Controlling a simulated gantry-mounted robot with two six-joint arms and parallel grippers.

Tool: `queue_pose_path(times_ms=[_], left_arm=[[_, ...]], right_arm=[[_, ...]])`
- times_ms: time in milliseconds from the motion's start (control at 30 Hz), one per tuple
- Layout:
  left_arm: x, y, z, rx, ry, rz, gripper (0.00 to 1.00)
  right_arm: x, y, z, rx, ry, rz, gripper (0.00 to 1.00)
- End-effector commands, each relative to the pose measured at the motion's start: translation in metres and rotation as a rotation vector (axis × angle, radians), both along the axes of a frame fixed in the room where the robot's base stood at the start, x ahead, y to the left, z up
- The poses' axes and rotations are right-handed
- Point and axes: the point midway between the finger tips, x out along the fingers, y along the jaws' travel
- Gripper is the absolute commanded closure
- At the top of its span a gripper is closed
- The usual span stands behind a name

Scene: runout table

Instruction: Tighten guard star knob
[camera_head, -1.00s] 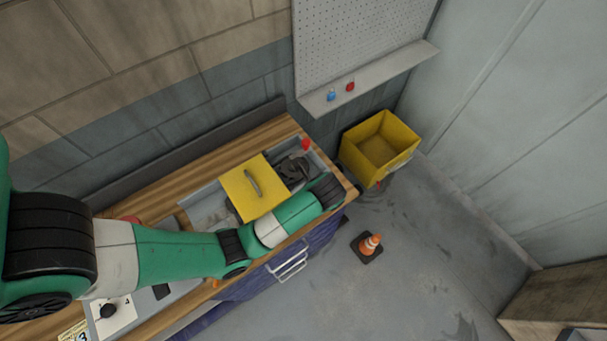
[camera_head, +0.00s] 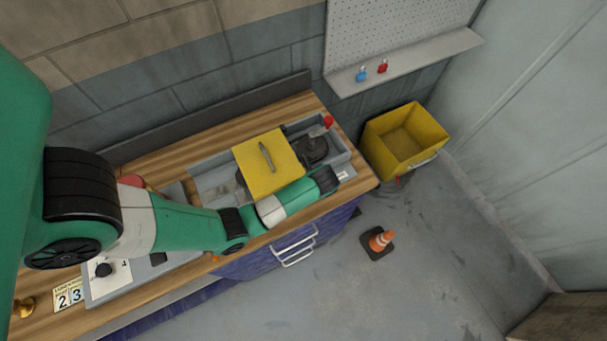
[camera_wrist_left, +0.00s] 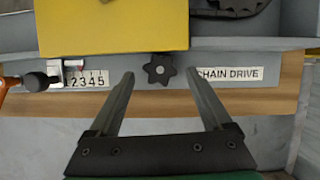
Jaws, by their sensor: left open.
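The dark star knob (camera_wrist_left: 160,69) sits on the grey front rail (camera_wrist_left: 225,45) in the left wrist view, just below the yellow guard (camera_wrist_left: 112,22). My left gripper (camera_wrist_left: 160,78) is open, its two fingertips to the left and right of the knob, with visible gaps. I cannot tell how far the tips are from the rail in depth. In the head view the yellow guard (camera_head: 262,172) with its handle lies over the grey trough on the bench. My left wrist hides the knob there. My right gripper is not in view.
A "CHAIN DRIVE" label (camera_wrist_left: 230,74) is right of the knob. A number scale (camera_wrist_left: 87,80) and an orange-handled part (camera_wrist_left: 5,88) are left. Two padlocks (camera_head: 371,71) sit on the shelf.

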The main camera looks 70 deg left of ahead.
Motion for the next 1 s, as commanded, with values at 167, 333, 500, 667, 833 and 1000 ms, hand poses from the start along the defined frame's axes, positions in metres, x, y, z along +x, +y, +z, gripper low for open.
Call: queue_pose_path(times_ms=[167, 333, 500, 667, 833, 1000], left_arm=[[-0.0002, 0.0011, -0.0025, 0.000, -0.001, 0.000, 0.17], [-0.0001, 0.0009, -0.0022, 0.000, -0.001, 0.000, 0.28], [0.0000, 0.0009, -0.0020, 0.000, -0.001, 0.000, 0.58], [-0.0001, 0.0008, -0.0019, 0.000, -0.001, 0.000, 0.87], [-0.0001, 0.0008, -0.0017, 0.000, -0.001, -0.001, 1.00], [-0.0007, 0.0007, -0.0001, 0.000, 0.000, -0.022, 1.00]], right_arm=[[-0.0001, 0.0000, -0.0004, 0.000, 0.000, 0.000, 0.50], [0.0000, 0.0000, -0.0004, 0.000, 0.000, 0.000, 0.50], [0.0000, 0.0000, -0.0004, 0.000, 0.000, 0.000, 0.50], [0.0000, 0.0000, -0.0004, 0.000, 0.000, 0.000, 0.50], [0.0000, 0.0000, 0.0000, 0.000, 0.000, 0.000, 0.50], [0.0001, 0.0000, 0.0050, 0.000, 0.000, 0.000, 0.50]])
